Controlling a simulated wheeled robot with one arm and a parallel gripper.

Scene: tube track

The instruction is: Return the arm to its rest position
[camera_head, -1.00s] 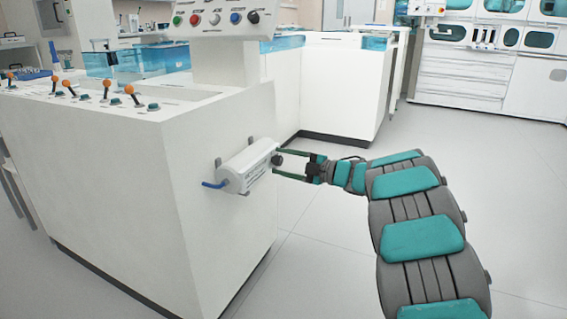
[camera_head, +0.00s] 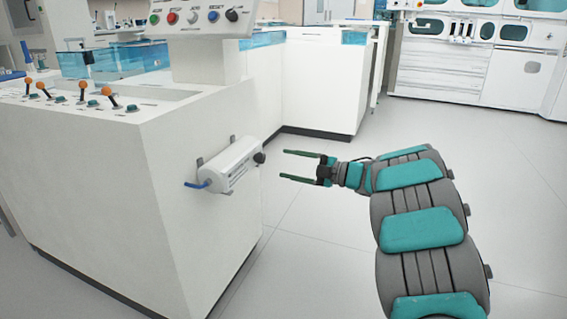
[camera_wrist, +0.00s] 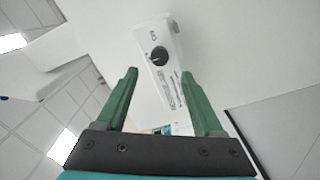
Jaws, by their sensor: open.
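My gripper (camera_head: 284,165) has green fingers. It is open and empty, held over the floor to the right of the white console in the head view. A white cylindrical device (camera_head: 230,166) with a black knob (camera_head: 260,158) is mounted on the console's side. The gripper is apart from it, with a gap between the fingertips and the knob. In the wrist view the fingers (camera_wrist: 160,75) are spread apart, and the device's end face with the knob (camera_wrist: 159,54) shows beyond and between them.
The white console (camera_head: 110,190) stands at left, with orange-topped levers (camera_head: 107,92) on top and a button panel (camera_head: 203,18) above. White cabinets (camera_head: 325,85) stand behind. The floor (camera_head: 480,180) to the right is clear.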

